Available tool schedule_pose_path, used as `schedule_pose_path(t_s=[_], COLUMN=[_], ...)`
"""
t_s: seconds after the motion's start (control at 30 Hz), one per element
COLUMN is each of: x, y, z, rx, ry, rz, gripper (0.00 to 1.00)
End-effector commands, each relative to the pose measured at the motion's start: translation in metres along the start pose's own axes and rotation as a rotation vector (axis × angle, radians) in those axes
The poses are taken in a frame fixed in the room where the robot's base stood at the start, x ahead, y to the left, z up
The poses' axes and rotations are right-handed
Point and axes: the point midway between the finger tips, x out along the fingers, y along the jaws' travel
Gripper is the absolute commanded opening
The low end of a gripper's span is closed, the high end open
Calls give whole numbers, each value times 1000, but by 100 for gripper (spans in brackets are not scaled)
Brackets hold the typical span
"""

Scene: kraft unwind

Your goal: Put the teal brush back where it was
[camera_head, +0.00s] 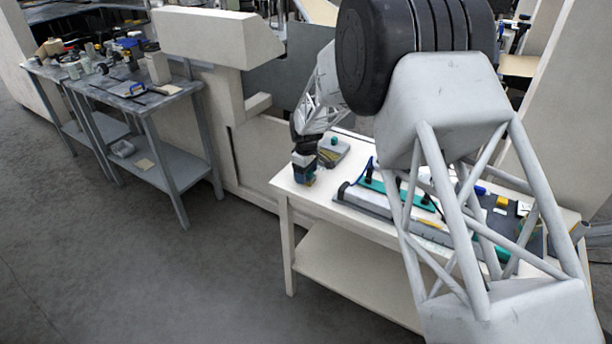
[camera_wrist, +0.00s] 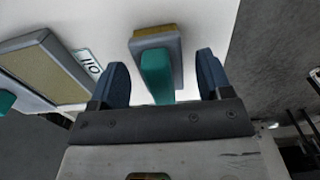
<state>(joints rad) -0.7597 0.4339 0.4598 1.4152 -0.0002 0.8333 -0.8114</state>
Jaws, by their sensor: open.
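The teal brush (camera_wrist: 157,75) has a teal handle on a grey block with a tan edge. In the wrist view it is over the white table, between the two dark blue fingers of my gripper (camera_wrist: 160,62). The gripper is open, with a visible gap on each side of the handle. In the head view my gripper (camera_head: 304,172) is low at the left end of the white table (camera_head: 322,207). The brush is hard to make out there among the fingers. Whether the brush touches the table is not clear.
A grey tray with a tan pad (camera_wrist: 45,70) and a "110" label (camera_wrist: 88,62) lies left of the brush. In the head view, a grey item with a teal top (camera_head: 334,150) is beside my gripper. A long grey and teal device (camera_head: 385,205) lies further right.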

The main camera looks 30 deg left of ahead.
Motion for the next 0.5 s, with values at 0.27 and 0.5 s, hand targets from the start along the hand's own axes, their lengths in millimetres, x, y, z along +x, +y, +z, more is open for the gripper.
schedule_pose_path(t_s=[0.27,0.5], x=[-41,-78], y=[0,0], z=[0,0], rx=[0,0], ry=[2,1], rz=[2,1], gripper=[72,72])
